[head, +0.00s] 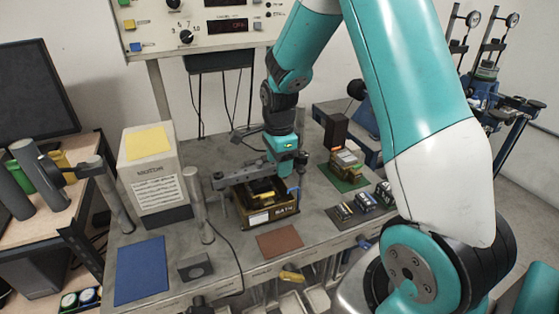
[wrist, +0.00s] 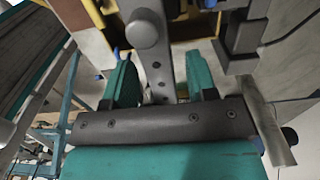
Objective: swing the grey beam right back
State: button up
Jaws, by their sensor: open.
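The grey beam (head: 240,176) lies across above a dark box with a brass-coloured front marked BATH (head: 285,211). In the wrist view the beam (wrist: 160,62) runs between my two teal fingers, with a round grey knob (wrist: 146,28) on it. My gripper (head: 287,170) is at the beam's right end, pointing down. In the wrist view my gripper (wrist: 161,72) is open, with a finger on each side of the beam and gaps visible. The beam's right end is partly hidden by my gripper in the head view.
A grey post (head: 201,205) stands left of the box, near a white cabinet (head: 153,178). A green mat (head: 344,177) with a small device lies to the right. A blue mat (head: 140,270) and brown mat (head: 280,243) lie at the front.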

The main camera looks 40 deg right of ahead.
jog(key=shift+c, duration=0.2)
grip_shut()
jog(key=shift+w, duration=0.1)
